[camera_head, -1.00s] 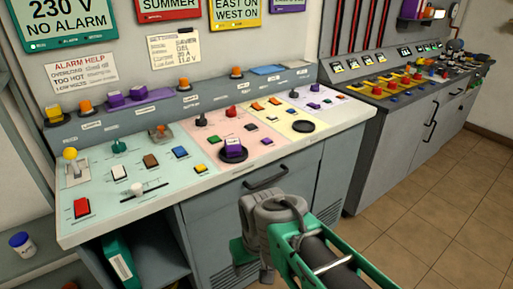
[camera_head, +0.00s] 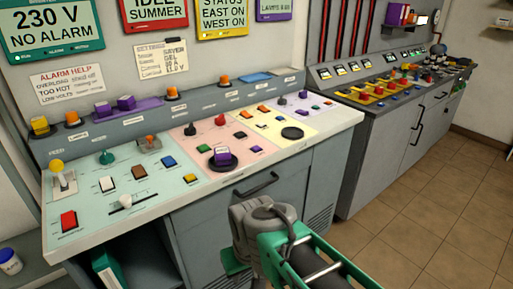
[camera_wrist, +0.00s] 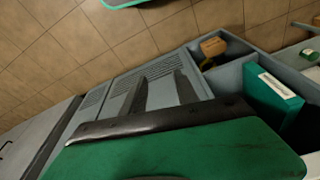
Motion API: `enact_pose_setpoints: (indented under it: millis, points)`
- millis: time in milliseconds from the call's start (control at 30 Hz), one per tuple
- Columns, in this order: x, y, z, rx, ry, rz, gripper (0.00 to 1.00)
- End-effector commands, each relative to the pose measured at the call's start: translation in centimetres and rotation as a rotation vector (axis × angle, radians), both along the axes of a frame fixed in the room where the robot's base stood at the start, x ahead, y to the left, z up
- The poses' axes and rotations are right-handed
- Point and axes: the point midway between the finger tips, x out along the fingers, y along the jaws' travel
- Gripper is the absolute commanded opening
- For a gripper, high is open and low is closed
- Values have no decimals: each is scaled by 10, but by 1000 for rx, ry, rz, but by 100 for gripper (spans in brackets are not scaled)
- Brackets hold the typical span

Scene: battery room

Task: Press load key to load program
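The sloped console (camera_head: 213,183) has pale green, pink, yellow and lilac panels with many coloured keys and knobs. A purple key (camera_head: 222,154) stands on a black round base on the pink panel. A red key (camera_head: 68,220) sits at the front left, with white (camera_head: 107,184), brown (camera_head: 138,172) and blue (camera_head: 168,162) keys behind it. The key labels are too small to read, so I cannot tell which is the load key. My gripper (camera_wrist: 160,92) is open and empty, its two dark fingers apart. It is in front of the console, below the worktop, in the head view.
A cabinet handle (camera_head: 256,184) is close behind my gripper. An open shelf with a green binder (camera_head: 107,268) is at lower left; the binder also shows in the wrist view (camera_wrist: 270,97). A second console (camera_head: 385,125) stands at right. The tiled floor (camera_head: 430,215) there is clear.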

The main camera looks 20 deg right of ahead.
Motion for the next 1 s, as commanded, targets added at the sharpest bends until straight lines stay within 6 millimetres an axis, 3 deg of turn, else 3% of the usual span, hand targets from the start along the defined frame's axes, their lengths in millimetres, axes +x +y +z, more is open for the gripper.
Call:
enact_pose_setpoints:
  millis: [433,1000]
  points:
    - [0,0,0,0,0,0,0]
    - [0,0,0,0,0,0,0]
